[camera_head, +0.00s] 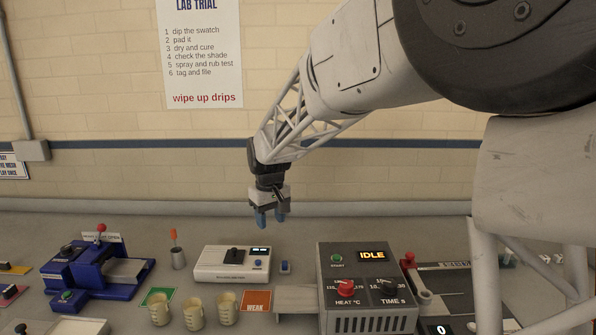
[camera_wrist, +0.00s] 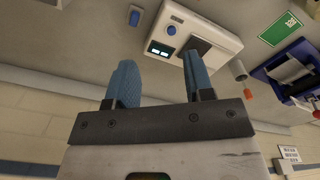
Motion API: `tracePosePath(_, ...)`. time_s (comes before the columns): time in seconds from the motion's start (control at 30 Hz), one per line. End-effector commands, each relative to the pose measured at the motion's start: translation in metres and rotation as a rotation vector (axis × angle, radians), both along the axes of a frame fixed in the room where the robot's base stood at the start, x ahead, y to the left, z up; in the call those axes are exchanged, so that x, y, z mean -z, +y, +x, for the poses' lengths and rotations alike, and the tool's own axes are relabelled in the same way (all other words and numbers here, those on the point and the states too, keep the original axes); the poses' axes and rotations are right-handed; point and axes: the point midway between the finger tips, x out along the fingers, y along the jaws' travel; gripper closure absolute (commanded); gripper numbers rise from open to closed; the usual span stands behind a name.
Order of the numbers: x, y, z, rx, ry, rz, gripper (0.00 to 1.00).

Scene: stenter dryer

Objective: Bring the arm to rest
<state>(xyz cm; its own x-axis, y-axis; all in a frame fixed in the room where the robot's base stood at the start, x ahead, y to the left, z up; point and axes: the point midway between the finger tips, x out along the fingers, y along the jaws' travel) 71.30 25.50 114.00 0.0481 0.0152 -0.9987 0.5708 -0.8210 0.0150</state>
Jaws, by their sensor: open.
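My gripper (camera_head: 270,219) hangs from my arm above the back of the bench, pointing down, with its blue fingers apart. In the wrist view my gripper (camera_wrist: 160,85) shows two blue fingers set apart with nothing between them. It is above and slightly behind the white instrument (camera_head: 232,263), which has a dark top plate and a lit display. That instrument also shows beyond the fingers in the wrist view (camera_wrist: 172,18). My gripper touches nothing that I can see.
A grey box reading IDLE (camera_head: 368,300) stands at the front right. A blue padder (camera_head: 85,283) is at the left, with a grey holder (camera_head: 178,258) right of it. Several beakers (camera_head: 193,312) stand in front, by an orange WEAK card (camera_head: 256,301). The brick wall (camera_head: 90,95) is behind.

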Motion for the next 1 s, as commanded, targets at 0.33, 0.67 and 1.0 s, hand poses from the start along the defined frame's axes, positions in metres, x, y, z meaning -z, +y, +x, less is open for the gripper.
tracePosePath(0.33,-0.031,-0.075,-0.068,0.123,-0.035,0.014,0.52)
tracePosePath(0.67,-0.046,-0.135,-0.140,0.238,-0.067,0.026,0.52)
tracePosePath(1.0,-0.047,-0.186,-0.218,0.355,-0.100,0.038,0.52)
